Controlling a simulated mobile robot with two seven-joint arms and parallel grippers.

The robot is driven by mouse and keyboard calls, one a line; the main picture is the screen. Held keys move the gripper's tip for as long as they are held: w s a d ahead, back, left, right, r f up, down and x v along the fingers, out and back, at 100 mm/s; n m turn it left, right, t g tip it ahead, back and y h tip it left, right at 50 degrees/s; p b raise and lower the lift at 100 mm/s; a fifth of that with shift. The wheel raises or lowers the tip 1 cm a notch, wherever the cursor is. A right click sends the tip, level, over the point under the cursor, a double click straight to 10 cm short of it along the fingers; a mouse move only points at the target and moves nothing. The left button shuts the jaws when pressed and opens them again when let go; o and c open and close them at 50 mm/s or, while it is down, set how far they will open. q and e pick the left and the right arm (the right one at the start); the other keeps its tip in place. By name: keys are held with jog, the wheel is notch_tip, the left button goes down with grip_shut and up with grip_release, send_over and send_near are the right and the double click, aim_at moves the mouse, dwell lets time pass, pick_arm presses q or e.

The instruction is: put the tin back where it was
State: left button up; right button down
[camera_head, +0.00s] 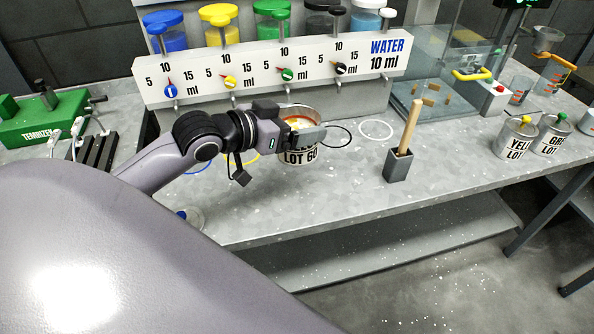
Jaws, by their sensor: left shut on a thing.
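A metal tin (300,158) with a white label reading "LOT 60" is in front of the dispenser rack. Orange-brown and white contents show inside its rim. My left gripper (301,132) is shut on the tin at its near upper side and hides part of the rim and label. I cannot tell whether the tin touches the bench or is held just above it. My right gripper is not in view.
The dispenser rack (205,88) stands behind. Black (349,137) and white (376,122) rings lie right of the tin. A grey holder (398,166) with a wooden handle stands farther right. Two labelled tins (517,139) (553,137) stand near the right end. The bench's front middle is clear.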

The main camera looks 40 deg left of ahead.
pick_arm(q)
notch_tip(320, 180, down, 12)
jog(key=shift+r+b, duration=0.15)
jog(key=shift+b, duration=0.4)
jog(key=o, duration=1.3)
jog(key=shift+f, duration=0.25)
jog(key=shift+o, duration=0.2)
jog(key=shift+r, duration=0.15)
jog(key=v, duration=1.2)
jog(key=shift+p, duration=0.45)
